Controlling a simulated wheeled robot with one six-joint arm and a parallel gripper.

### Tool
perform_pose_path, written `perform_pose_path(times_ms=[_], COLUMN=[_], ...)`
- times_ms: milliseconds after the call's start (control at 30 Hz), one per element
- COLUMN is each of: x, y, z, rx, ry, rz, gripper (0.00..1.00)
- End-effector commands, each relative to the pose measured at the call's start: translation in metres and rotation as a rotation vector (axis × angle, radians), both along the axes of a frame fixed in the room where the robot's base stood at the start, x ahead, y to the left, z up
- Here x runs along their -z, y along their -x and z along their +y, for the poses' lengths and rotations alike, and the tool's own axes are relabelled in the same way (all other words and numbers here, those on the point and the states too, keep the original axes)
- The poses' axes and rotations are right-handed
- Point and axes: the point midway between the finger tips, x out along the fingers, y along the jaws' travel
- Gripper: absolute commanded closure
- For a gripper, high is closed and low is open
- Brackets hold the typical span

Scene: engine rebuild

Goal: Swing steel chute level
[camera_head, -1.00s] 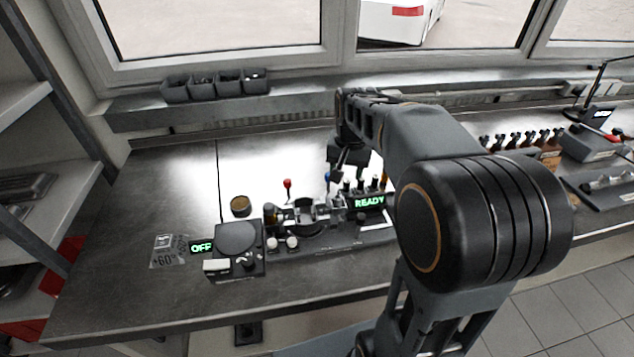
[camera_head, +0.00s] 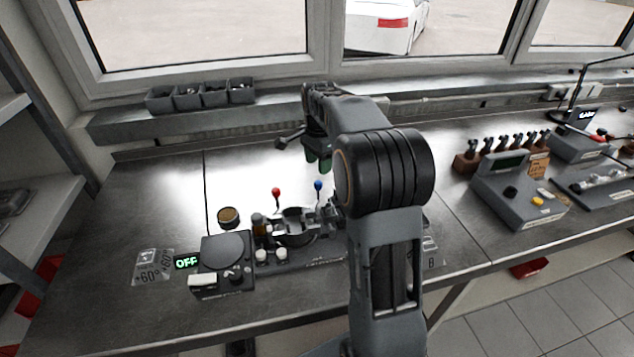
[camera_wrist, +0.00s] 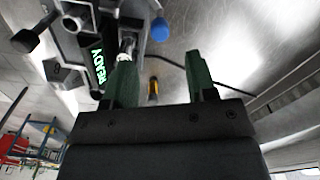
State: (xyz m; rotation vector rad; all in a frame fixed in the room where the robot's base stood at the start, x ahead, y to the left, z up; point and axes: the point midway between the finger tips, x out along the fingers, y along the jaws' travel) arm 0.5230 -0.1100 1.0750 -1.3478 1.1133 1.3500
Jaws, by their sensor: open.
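A metal fixture (camera_head: 297,228) stands on the bench, with a red-knobbed lever (camera_head: 276,192) and a blue-knobbed lever (camera_head: 318,185) at its back. I cannot tell for sure which part is the steel chute. My gripper (camera_head: 319,162) is above and behind the blue knob, and my arm hides the fixture's right side. In the wrist view, its green fingers (camera_wrist: 162,75) are apart, with nothing held between them. A blue knob (camera_wrist: 160,29) shows beyond the fingertips. A bright metal piece (camera_wrist: 126,43) and a green READY display (camera_wrist: 98,66) are near the left finger.
A dark control box (camera_head: 222,262) with an OFF display (camera_head: 186,262) stands left of the fixture. A round tin (camera_head: 229,216) is behind it. Small bins (camera_head: 201,95) line the sill. A grey console (camera_head: 518,192) stands at right. The bench's left part is mostly clear.

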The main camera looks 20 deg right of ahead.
Motion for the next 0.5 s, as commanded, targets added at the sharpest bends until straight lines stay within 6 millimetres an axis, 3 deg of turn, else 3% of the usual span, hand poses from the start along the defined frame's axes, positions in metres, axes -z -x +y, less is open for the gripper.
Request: perform_pose_path(times_ms=[200,500], x=[0.039,0.068], y=[0.000,0.000], z=[0.001,0.001], rx=[-0.002,-0.003], ry=[-0.001,0.000], rz=[0.002,-0.001], gripper=[0.48,0.48])
